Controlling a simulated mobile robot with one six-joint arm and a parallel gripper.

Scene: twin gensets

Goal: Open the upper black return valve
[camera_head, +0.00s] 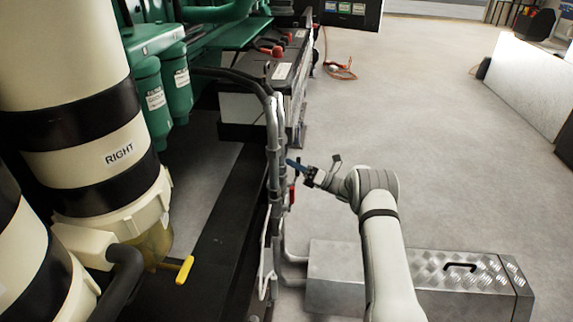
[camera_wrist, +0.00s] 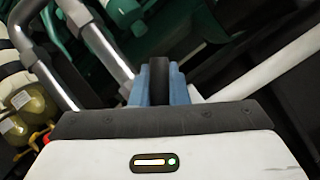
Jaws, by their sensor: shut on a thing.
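My gripper (camera_head: 295,165) is at the grey vertical pipes in the head view, with its blue fingers reaching left to them. In the wrist view the blue fingers (camera_wrist: 177,85) are shut on a dark, upright black handle (camera_wrist: 159,80), which I take to be the upper black return valve. The handle is hidden by my fingers in the head view. The valve's body and how far it is turned cannot be made out. A red lever (camera_head: 291,194) hangs on the pipes just below my gripper.
A yellow-handled valve (camera_head: 184,270) sits under the cream filter marked RIGHT (camera_head: 120,153). A battery (camera_head: 282,72) stands behind the pipes. A metal tread-plate box (camera_head: 410,280) is on the floor below my arm.

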